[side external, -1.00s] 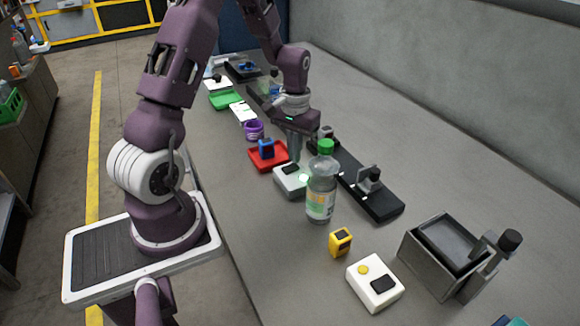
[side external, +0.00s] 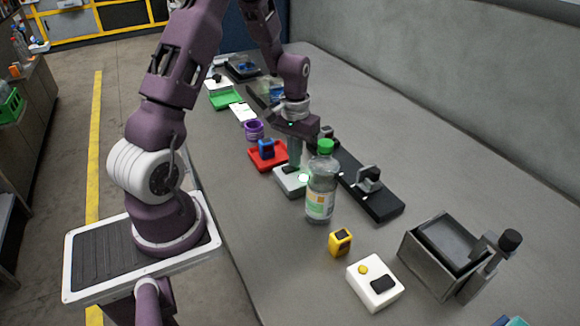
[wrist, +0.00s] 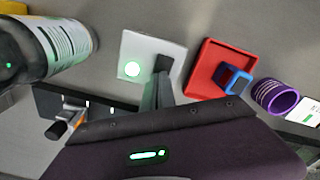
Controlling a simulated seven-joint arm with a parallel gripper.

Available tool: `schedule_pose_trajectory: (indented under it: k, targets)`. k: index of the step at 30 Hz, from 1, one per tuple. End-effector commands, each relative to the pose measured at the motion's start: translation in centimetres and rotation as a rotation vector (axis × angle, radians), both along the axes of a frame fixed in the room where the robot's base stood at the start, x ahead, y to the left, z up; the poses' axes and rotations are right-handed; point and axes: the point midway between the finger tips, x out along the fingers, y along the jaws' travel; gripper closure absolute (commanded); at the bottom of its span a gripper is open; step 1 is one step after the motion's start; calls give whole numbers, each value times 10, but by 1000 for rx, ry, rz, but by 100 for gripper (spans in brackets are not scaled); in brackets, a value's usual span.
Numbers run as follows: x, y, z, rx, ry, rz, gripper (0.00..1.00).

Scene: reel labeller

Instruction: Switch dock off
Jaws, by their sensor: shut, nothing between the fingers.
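I cannot tell by a label whether this box is the dock. My gripper (side external: 294,165) is shut and empty, pointing down with its fingertips at the rocker. In the wrist view the fingertips (wrist: 163,78) cover part of the rocker; whether they touch it I cannot tell.
A clear bottle with green cap (side external: 321,190) stands close beside the box. A red tray (side external: 256,164) holding a blue piece and a purple ring (side external: 253,130) are behind. A black rail (side external: 380,205) lies to the right. A white box with yellow button (side external: 375,290) is in front.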

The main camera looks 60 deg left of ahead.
Motion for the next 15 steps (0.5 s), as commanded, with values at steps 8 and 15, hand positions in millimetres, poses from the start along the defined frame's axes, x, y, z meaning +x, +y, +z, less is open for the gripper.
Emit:
schedule_pose_trajectory:
  k: [8,15]
  targets:
    - [0,0,13,1,0,0,100]
    - [0,0,38,2,-1,-1,100]
